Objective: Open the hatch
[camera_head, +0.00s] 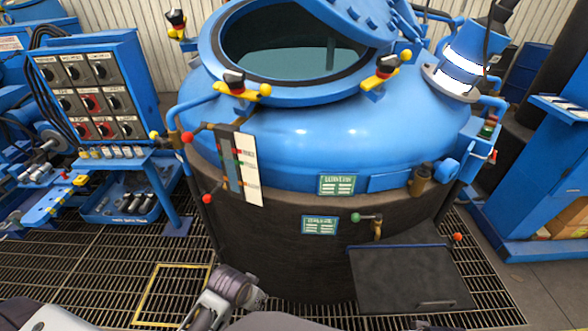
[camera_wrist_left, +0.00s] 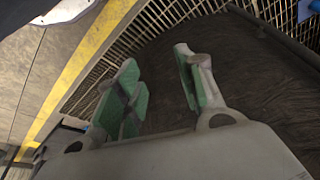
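The big blue vessel (camera_head: 350,140) has a round opening at its top with a raised rim (camera_head: 300,97). Its bolted blue lid (camera_head: 362,18) stands tilted up at the right rear, so the hatch shows open and the inside is visible. The lid's upper part is cut off by the frame. Yellow-and-red clamps with black grips (camera_head: 240,87) sit around the rim, swung outward. My left gripper (camera_head: 245,288) is low, in front of the vessel's dark lower wall, far below the lid. In the left wrist view its green-padded fingers (camera_wrist_left: 160,88) are apart and empty. My right gripper is not visible.
A dark flat panel with a handle (camera_head: 410,278) juts from the vessel's lower right. A blue control cabinet (camera_head: 95,90) stands left, a blue stand (camera_head: 530,180) right. Small red-ended valve levers (camera_head: 205,198) stick out at the vessel's left. The floor is metal grating.

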